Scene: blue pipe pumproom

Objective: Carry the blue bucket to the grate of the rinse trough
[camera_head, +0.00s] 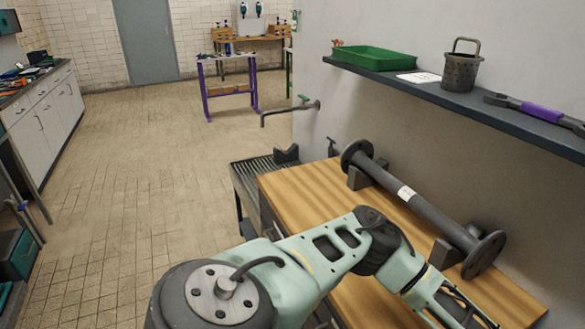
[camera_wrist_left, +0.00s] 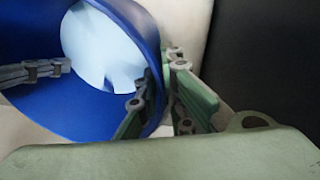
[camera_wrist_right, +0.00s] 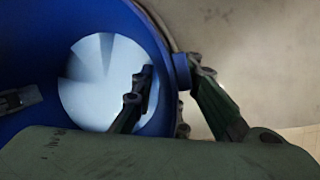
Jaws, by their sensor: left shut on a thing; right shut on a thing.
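The blue bucket fills much of the left wrist view (camera_wrist_left: 100,118) and the right wrist view (camera_wrist_right: 135,25). I look into its open mouth, with a pale round area inside. My left gripper (camera_wrist_left: 160,95) is shut on the bucket's rim, one finger inside and one outside. My right gripper (camera_wrist_right: 165,90) is shut on the rim at another place in the same way. Neither the bucket nor the gripper tips show in the head view. The slatted dark grate of the trough (camera_head: 248,172) is beyond the wooden bench, partly hidden by it.
A wooden bench (camera_head: 290,195) with a flanged pipe (camera_head: 430,208) on supports stands along the right wall. A tap (camera_head: 290,110) sticks out near the trough.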

